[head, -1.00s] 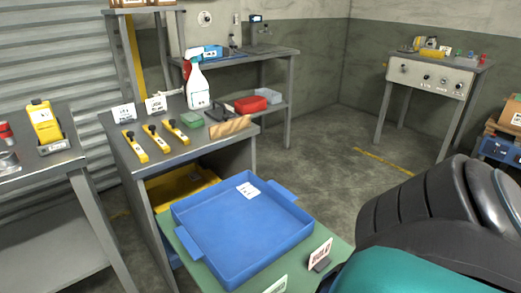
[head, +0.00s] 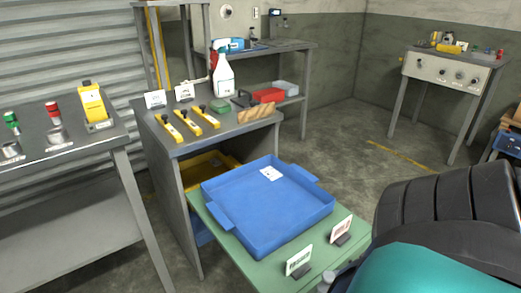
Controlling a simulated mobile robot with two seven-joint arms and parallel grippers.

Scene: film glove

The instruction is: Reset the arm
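My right arm (head: 445,225) fills the lower right corner of the head view, with a black ribbed sleeve and a teal part in front of it. It lies beside the right edge of the green table and covers part of it. The fingers of my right gripper cannot be made out, so I cannot tell whether it is open or shut or holds anything. My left arm and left gripper are not in view.
A blue tray (head: 268,205) holding only a white card stands on a green table (head: 228,238) with two sign cards. A grey bench (head: 165,125) behind holds yellow-handled tools and a spray bottle (head: 223,75). Another bench (head: 65,145) stands left. Floor right of centre is clear.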

